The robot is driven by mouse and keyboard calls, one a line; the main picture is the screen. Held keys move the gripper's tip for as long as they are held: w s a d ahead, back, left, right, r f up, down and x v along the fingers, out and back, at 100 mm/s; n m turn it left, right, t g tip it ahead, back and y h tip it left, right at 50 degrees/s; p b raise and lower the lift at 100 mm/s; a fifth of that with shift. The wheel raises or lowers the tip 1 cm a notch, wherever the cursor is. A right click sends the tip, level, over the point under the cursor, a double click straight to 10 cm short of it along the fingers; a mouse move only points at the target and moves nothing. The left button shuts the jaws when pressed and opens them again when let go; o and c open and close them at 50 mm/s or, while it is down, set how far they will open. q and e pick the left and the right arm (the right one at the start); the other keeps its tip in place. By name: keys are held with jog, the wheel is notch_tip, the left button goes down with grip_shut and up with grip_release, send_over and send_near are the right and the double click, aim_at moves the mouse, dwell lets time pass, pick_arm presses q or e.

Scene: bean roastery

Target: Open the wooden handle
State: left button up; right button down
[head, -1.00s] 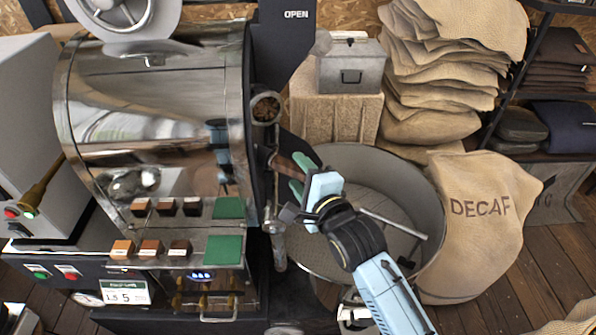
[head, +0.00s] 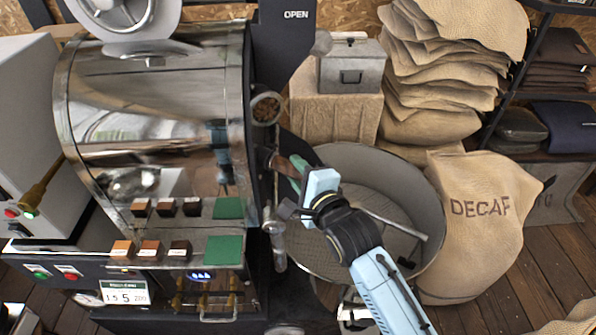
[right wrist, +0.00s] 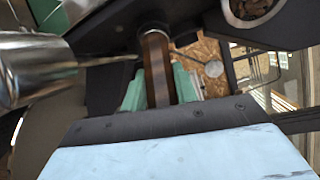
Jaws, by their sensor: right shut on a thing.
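The wooden handle (head: 281,164) sticks out from the front of the steel roaster drum (head: 150,110), above the round cooling bin. In the right wrist view the brown wooden handle (right wrist: 156,70) runs from a dark round collar down between my two green fingers. My right gripper (head: 297,168) is shut on the handle, with one finger on each side of it. The right gripper also shows in the right wrist view (right wrist: 159,88). Its palm hides the near end of the handle. My left gripper is not in view.
The round metal cooling bin (head: 420,210) with a stirring arm lies below my right arm. A round bean window (head: 267,108) sits above the handle, and a metal sampling tube (head: 275,240) hangs close below it. A DECAF sack (head: 490,215) stands to the right.

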jog(key=s+d+p, duration=0.5)
jog(key=d+p, duration=0.1)
jog(key=d, duration=0.2)
jog(key=shift+s+d, duration=0.35)
jog(key=shift+d, duration=0.05)
jog(key=c, duration=1.1)
grip_release()
jog(key=v, duration=1.3)
jog(key=shift+s+d+b, duration=0.1)
jog(key=shift+d+b, duration=0.05)
jog(key=shift+b, duration=0.25)
